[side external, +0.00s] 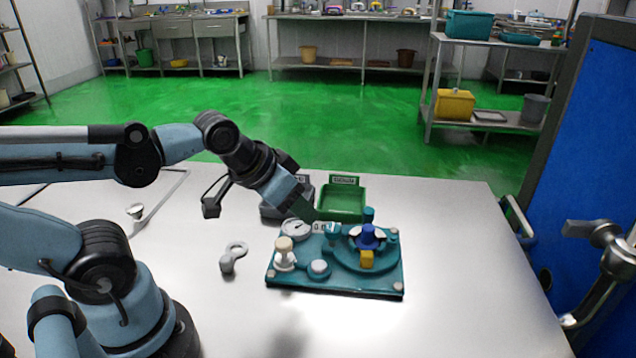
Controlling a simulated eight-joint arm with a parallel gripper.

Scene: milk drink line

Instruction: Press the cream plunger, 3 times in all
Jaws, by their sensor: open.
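The cream plunger (284,247) stands upright at the left of a teal panel (335,287). It has a rounded cream knob on a paler base. My gripper (313,213) is angled down over the back of the panel, up and to the right of the plunger in the picture. The gripper appears apart from the plunger, with nothing visibly held. Its jaws are open, though the fingertips are small and hard to make out against the panel.
The panel also carries a round gauge (296,229), a grey button (318,267), a blue knob (368,236) and a yellow block (366,258). A green tray (343,217) and a dark grey tray (270,211) stand behind. A grey hooked part (233,257) lies left.

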